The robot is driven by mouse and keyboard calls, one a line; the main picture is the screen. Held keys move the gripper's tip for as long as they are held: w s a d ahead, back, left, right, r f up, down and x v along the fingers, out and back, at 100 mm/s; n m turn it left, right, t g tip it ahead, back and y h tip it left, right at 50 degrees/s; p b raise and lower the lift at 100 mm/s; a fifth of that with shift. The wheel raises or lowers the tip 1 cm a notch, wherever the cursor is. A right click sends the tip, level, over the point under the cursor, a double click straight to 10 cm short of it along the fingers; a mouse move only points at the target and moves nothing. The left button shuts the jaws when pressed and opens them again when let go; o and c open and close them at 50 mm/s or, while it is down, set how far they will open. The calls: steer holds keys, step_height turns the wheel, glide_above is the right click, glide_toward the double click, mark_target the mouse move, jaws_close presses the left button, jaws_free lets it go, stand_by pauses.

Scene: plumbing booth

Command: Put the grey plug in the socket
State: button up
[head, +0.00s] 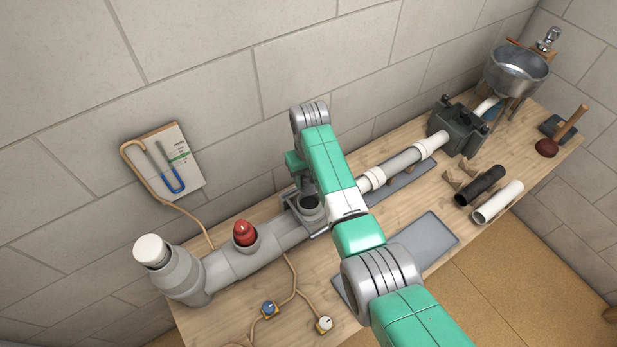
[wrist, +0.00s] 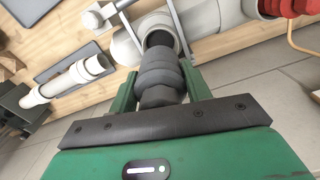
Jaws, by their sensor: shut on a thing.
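My gripper (wrist: 160,82) is shut on the grey plug (wrist: 158,72), a dark grey ribbed piece between its two green fingers. In the head view my gripper (head: 297,163) is over the grey pipe, partly hidden by my arm. The socket (head: 311,203) is a round dark opening on top of the pipe. In the wrist view the socket (wrist: 160,36) shows just beyond the plug's tip, its mouth open and partly covered by the plug. I cannot tell whether the plug touches the rim.
A red plug (head: 245,232) sits in another opening to the left, and a white cap (head: 151,250) tops the pipe's end. White pipe (head: 400,163) runs right to a dark box (head: 459,126). A grey tray (head: 437,238) and loose black (head: 481,186) and white (head: 497,202) tubes lie on the bench.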

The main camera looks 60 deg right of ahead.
steer(key=shift+f+b, duration=2.5)
steer(key=shift+f, duration=0.15)
steer(key=shift+f+b, duration=1.05)
steer(key=shift+f, duration=0.6)
steer(key=shift+f, duration=0.5)
steer(key=o, duration=1.2)
steer(key=shift+o, duration=0.9)
steer(key=shift+s+d+f, duration=0.1)
steer(key=shift+d, duration=0.05)
step_height(320, 180, up, 8)
steer(key=shift+d+r+p, duration=0.1)
steer(key=shift+r+p, duration=0.1)
steer(key=shift+p, duration=0.3)
